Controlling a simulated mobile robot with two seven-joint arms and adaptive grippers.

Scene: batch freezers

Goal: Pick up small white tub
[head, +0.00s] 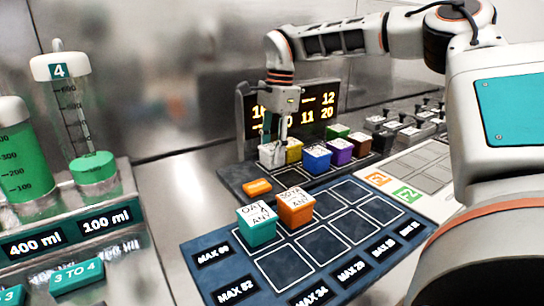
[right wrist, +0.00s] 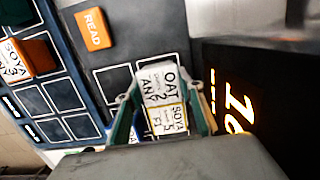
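The small white tub (head: 271,155) stands at the near left end of a row of colored tubs on the dark rack by the display. In the right wrist view the white tub (right wrist: 157,80) has a label reading OAT 2 ANY, with the yellow tub (right wrist: 168,120) beside it. My right gripper (head: 281,142) points down over the white tub. In the right wrist view its green fingers (right wrist: 162,82) lie on either side of the tub, open, with small gaps; contact is not clear. My left gripper is not in view.
Blue (head: 316,158), purple (head: 340,151) and more tubs continue the row close by. A lit display (head: 300,110) stands behind. A teal tub (head: 257,228) and an orange tub (head: 295,208) sit on the blue grid mat (head: 285,266), whose other squares are empty.

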